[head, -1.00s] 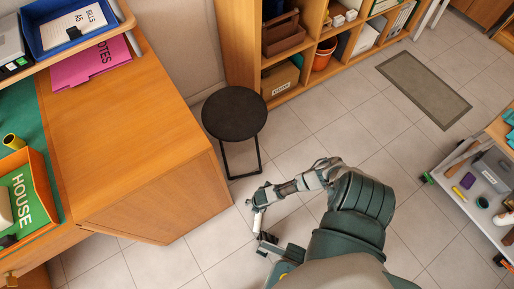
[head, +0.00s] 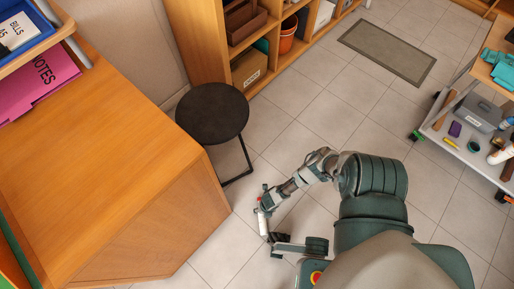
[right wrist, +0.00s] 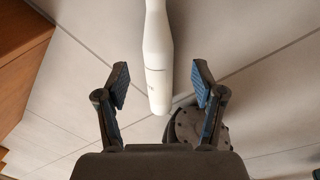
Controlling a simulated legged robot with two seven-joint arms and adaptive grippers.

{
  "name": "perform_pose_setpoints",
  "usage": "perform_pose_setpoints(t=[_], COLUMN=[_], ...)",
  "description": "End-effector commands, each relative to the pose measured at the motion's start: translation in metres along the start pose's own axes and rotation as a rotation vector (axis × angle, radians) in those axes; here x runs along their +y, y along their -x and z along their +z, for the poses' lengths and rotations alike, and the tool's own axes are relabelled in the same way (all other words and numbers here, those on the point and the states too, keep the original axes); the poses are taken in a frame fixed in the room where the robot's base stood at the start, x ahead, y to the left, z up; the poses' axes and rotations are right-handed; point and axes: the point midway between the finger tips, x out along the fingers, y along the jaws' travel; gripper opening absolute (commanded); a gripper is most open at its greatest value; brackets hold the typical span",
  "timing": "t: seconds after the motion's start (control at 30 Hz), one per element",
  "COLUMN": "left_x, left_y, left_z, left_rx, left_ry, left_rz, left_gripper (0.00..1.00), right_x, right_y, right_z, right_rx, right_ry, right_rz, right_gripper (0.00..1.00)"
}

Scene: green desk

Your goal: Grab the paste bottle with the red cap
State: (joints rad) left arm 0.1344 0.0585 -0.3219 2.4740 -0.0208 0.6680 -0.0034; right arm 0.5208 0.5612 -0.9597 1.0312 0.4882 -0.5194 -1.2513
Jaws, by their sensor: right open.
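My left gripper is not in view.
A wooden cabinet (head: 120,190) fills the left. A black stool (head: 212,112) stands beside it. Shelves (head: 205,50) stand at the back. A trolley (head: 436,130) with a purple item (head: 455,129) and a grey box (head: 478,112) is at right. Tiled floor is free between.

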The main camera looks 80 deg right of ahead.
Motion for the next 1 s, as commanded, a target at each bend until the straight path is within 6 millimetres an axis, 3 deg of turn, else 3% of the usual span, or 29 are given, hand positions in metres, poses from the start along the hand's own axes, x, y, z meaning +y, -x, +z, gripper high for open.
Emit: perform_pose_setpoints(t=[0.27,0.6,0.87,1.0], left_x=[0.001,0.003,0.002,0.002], left_y=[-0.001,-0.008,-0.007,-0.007], left_z=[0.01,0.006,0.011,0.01], left_rx=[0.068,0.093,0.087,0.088], left_ry=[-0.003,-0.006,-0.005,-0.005], left_rz=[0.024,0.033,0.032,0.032], left_gripper=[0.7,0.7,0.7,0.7], right_x=[-0.004,0.003,0.002,0.002], right_y=[-0.045,-0.048,-0.048,-0.048], right_z=[-0.008,-0.005,-0.005,-0.005], right_rx=[0.003,0.0,0.0,0.001], right_ry=[0.0,0.0,0.0,0.0], right_rz=[-0.011,0.001,0.0,0.0], right_gripper=[0.68,0.68,0.03,0.0])
